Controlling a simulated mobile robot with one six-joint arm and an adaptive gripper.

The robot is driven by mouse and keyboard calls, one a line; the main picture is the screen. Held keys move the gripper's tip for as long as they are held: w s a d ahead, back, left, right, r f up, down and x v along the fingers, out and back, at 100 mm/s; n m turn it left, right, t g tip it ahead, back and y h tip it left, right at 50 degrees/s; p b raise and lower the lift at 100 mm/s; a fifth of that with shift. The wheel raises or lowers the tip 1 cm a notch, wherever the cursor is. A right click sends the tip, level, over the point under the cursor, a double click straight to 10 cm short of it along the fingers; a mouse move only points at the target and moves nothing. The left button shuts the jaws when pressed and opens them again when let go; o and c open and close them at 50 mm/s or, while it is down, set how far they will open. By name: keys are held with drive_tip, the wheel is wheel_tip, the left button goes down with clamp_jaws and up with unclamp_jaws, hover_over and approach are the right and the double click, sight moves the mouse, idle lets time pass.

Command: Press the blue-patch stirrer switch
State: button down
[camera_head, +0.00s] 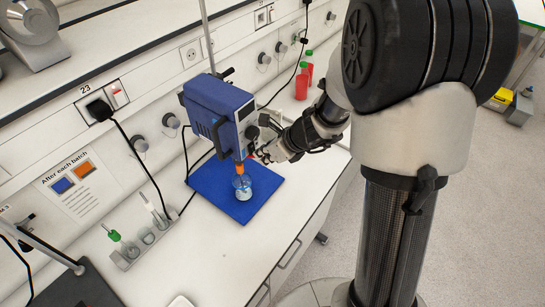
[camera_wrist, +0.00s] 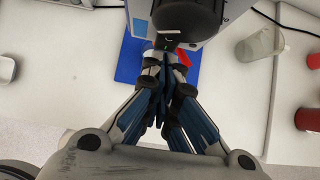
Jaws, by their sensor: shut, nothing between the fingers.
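The blue overhead stirrer (camera_head: 214,110) hangs on a stand rod over a blue mat (camera_head: 212,191), the blue patch on the bench. A glass vessel with pale contents (camera_head: 243,190) stands on the mat under it. My gripper (camera_head: 262,156) is shut and empty, close to the stirrer's lower front right. In the wrist view my fingertips (camera_wrist: 165,58) lie together just below the stirrer's black knob (camera_wrist: 186,20). A small red part, perhaps the switch (camera_wrist: 183,58), shows right beside the fingertips. I cannot tell whether they touch it or whether it is pressed.
Two red bottles (camera_head: 302,82) stand behind my arm. A clear beaker (camera_wrist: 262,44) is at right in the wrist view. A small rack (camera_head: 145,238) with vials is left of the mat. A wall sign (camera_head: 75,185) shows blue and orange patches. The bench front is clear.

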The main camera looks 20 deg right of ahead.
drive_tip(key=shift+w+a, duration=0.1)
idle(0.3)
drive_tip(key=shift+w+a+f+b, duration=0.15)
drive_tip(key=shift+w+f+b, duration=0.05)
drive_tip(key=shift+b, duration=0.15)
drive_tip(key=shift+r, duration=0.1)
drive_tip(key=shift+r+p, duration=0.75)
